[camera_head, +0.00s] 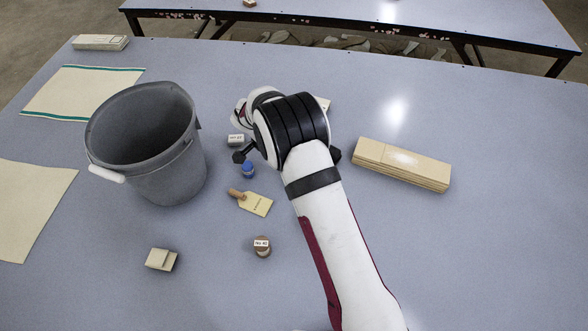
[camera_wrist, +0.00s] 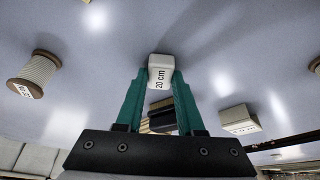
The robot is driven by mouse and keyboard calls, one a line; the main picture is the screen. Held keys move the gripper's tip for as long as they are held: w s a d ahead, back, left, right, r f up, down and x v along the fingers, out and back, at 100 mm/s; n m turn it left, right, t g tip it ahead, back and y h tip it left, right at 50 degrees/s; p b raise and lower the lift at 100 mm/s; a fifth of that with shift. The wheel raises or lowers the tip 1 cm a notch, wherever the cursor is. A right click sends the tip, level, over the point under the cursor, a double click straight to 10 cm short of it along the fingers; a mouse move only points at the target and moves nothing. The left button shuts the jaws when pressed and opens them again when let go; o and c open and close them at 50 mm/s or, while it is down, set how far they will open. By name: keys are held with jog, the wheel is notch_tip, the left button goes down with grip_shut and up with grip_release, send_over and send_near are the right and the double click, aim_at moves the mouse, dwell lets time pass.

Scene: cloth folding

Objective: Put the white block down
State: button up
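The white block (camera_wrist: 159,74), marked "20 cm", sits between the tips of my gripper's teal fingers (camera_wrist: 160,84) in the wrist view. Both fingertips appear to touch its sides, so my gripper is shut on it. Table surface shows behind the block; I cannot tell whether its underside touches the table.
A grey bucket (camera_head: 188,172) stands left of my arm. A blue-capped bottle (camera_head: 248,171), a wooden-handled tool (camera_head: 254,204), a spool (camera_head: 262,250) and a small beige block (camera_head: 161,260) lie nearby. A wooden plank stack (camera_head: 402,167) is at right. Cream cloths (camera_head: 80,92) lie far left.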

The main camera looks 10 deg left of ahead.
grip_shut()
